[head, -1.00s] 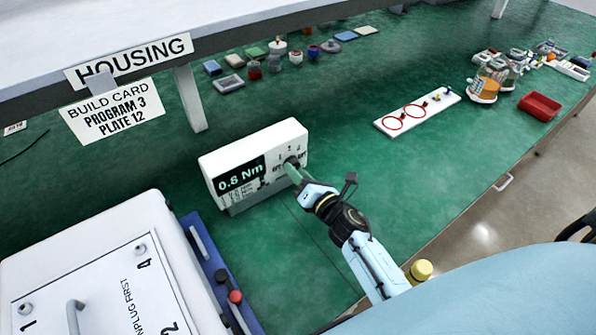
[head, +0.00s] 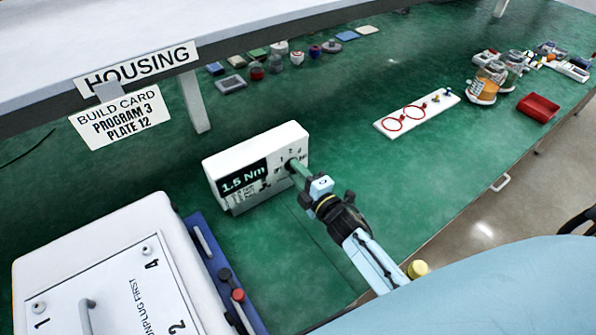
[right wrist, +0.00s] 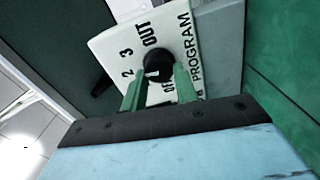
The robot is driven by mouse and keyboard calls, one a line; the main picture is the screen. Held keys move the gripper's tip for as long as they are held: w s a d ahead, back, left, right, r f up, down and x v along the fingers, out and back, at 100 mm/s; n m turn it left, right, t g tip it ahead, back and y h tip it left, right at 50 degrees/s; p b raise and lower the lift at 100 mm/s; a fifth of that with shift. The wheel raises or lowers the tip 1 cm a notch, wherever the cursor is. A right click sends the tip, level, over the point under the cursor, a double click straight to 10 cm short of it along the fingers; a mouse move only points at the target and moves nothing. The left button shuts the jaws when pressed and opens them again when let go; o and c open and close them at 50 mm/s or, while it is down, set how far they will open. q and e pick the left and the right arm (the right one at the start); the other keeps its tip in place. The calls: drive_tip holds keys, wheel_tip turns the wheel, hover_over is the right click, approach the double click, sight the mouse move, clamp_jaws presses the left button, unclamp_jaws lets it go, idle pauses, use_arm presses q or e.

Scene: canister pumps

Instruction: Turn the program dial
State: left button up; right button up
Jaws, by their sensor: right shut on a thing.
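The white controller box (head: 240,160) stands on the green bench, and its dark display reads 1.5 Nm. The program dial (right wrist: 158,66) is a black round knob on the box's face. It has a white pointer mark and sits among the printed labels 2, 3, OUT and PROGRAM. My right gripper (right wrist: 160,88) has its green fingers shut on the dial, one on each side. My left gripper is not in view.
A build card (head: 120,118) reading PROGRAM 3, PLATE 12 hangs from the shelf above. A white board with red rings (head: 418,113) and a red bin (head: 538,107) lie to the right. Bench around the box is clear.

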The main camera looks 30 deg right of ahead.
drive_tip(key=shift+d+r+m+p, duration=0.1)
drive_tip(key=shift+m+p, duration=0.4)
drive_tip(key=shift+m, duration=1.35)
drive_tip(key=shift+r+m+p, duration=0.1)
drive_tip(key=shift+m+p, duration=0.4)
drive_tip(key=shift+m, duration=1.35)
drive_tip(key=o, duration=1)
drive_tip(key=shift+c, duration=0.2)
drive_tip(key=s+d, duration=0.2)
drive_tip(key=s, duration=1.1)
drive_tip(key=shift+s, duration=0.15)
